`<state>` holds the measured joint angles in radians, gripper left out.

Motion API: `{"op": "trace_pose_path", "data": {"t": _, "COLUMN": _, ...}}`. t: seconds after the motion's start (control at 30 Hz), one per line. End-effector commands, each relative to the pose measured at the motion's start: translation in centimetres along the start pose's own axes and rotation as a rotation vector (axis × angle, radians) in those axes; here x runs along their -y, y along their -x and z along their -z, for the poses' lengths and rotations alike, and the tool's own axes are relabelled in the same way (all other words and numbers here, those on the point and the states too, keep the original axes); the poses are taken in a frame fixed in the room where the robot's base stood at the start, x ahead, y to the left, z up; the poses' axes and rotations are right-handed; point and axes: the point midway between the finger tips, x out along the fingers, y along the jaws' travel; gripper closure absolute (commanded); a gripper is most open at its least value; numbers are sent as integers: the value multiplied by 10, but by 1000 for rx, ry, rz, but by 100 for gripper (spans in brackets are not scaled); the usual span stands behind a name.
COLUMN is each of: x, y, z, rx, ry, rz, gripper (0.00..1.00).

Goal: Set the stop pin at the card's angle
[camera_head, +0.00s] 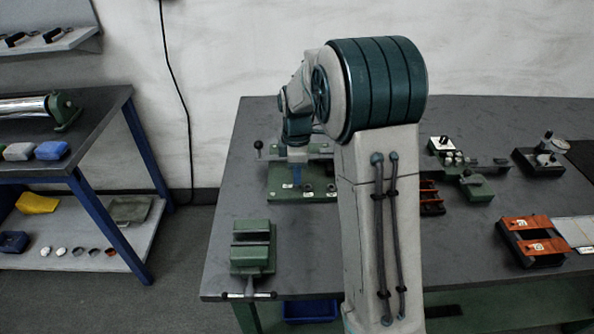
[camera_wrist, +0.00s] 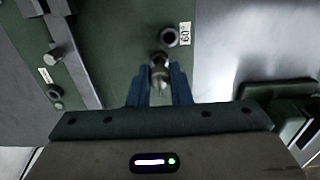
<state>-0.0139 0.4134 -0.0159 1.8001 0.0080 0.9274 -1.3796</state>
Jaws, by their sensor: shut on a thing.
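My gripper (camera_head: 297,178) reaches down over the green base plate (camera_head: 280,183) in the head view. In the wrist view its blue fingers (camera_wrist: 160,78) are shut on a small metal pin (camera_wrist: 159,63), the stop pin as far as I can tell. A round dark-ringed hole (camera_wrist: 169,36) lies just beyond the pin, beside a white label (camera_wrist: 185,33) that seems to read 60°. Whether the pin's lower end is in a hole or above the plate I cannot tell. A long bar (camera_wrist: 73,62) crosses the plate at left. I cannot read any angle card.
A green vise (camera_head: 252,262) stands at the table's front left. Orange-and-black blocks (camera_head: 535,241) and a dial gauge stand (camera_head: 541,157) are at right. My arm hides the table's middle. Bare table lies left of the plate.

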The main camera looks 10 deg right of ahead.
Motion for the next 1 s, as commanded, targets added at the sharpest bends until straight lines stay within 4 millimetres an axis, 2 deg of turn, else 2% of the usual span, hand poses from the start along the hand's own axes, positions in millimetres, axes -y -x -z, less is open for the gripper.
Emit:
{"op": "trace_pose_path", "data": {"t": 0.2, "x": 0, "y": -1, "z": 0, "rx": 0, "ry": 0, "rz": 1, "gripper": 100}}
{"op": "trace_pose_path", "data": {"t": 0.23, "x": 0, "y": -1, "z": 0, "rx": 0, "ry": 0, "rz": 1, "gripper": 76}}
{"op": "trace_pose_path", "data": {"t": 0.27, "x": 0, "y": -1, "z": 0, "rx": 0, "ry": 0, "rz": 1, "gripper": 75}}
{"op": "trace_pose_path", "data": {"t": 0.57, "x": 0, "y": 0, "z": 0, "rx": 0, "ry": 0, "rz": 1, "gripper": 75}}
{"op": "trace_pose_path", "data": {"t": 1.0, "x": 0, "y": 17, "z": 0, "rx": 0, "ry": 0, "rz": 0, "gripper": 75}}
